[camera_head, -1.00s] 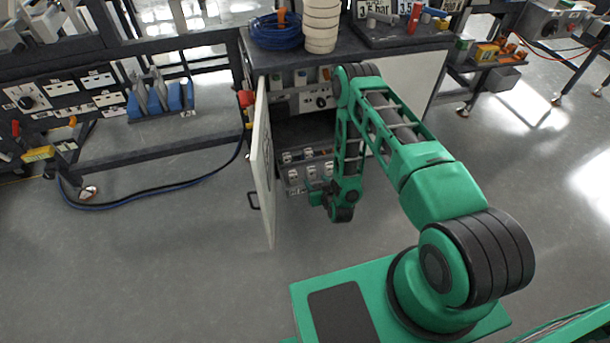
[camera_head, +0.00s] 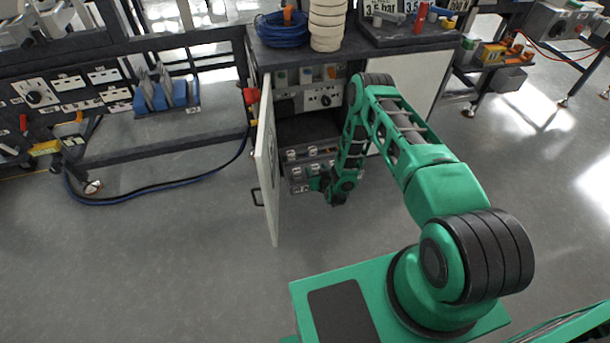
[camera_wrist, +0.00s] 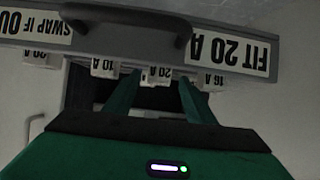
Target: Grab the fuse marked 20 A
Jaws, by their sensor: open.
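In the wrist view, which is upside down, a small white fuse marked 20 A (camera_wrist: 158,75) shows between the two green fingers of my gripper (camera_wrist: 160,84). The fingers are apart, and I cannot tell whether they touch it. A fuse marked 10 A (camera_wrist: 105,68) is on its left and one marked 16 A (camera_wrist: 210,82) on its right. Another fuse (camera_wrist: 40,58) at far left has a label that is hard to read, possibly 20 A. In the head view, my gripper (camera_head: 317,184) is at the front of the open cabinet's fuse rows (camera_head: 310,153), partly hidden by my arm.
A grey bar with a dark handle (camera_wrist: 130,22) and a FIT 20 A label (camera_wrist: 232,48) crosses the wrist view near the fuses. The open cabinet door (camera_head: 267,165) stands left of my arm. The cabinet top (camera_head: 345,50) is above. Floor in front is clear.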

